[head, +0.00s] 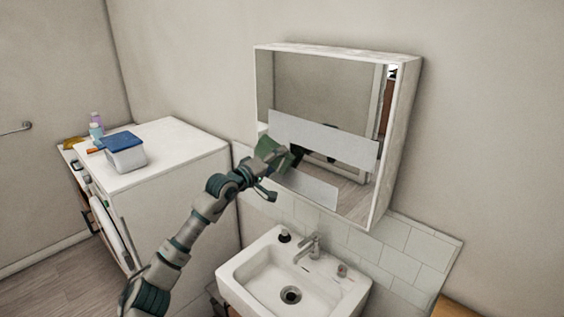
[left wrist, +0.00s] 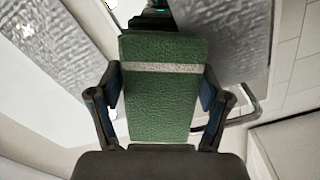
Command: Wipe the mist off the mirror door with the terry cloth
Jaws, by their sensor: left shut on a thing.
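The mirror door (head: 320,87) is the front of a white wall cabinet above the sink. Pale mist patches lie on it: a wide slanted band (head: 330,140) across the middle and a smaller patch (head: 308,188) lower down. My left gripper (left wrist: 162,85) is shut on the green terry cloth (left wrist: 162,105), which has a white stripe. In the head view the cloth (head: 266,147) is at the left part of the mirror, by the band's left end; I cannot tell if it touches the glass. Grey mist also shows in the left wrist view (left wrist: 235,40). My right gripper is out of view.
A white sink (head: 249,276) with a tap (head: 311,245) stands below the cabinet. To the left, a white appliance (head: 185,150) carries a blue-lidded tub (head: 125,156) and bottles (head: 96,125). White tiles (head: 395,260) line the wall behind the sink.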

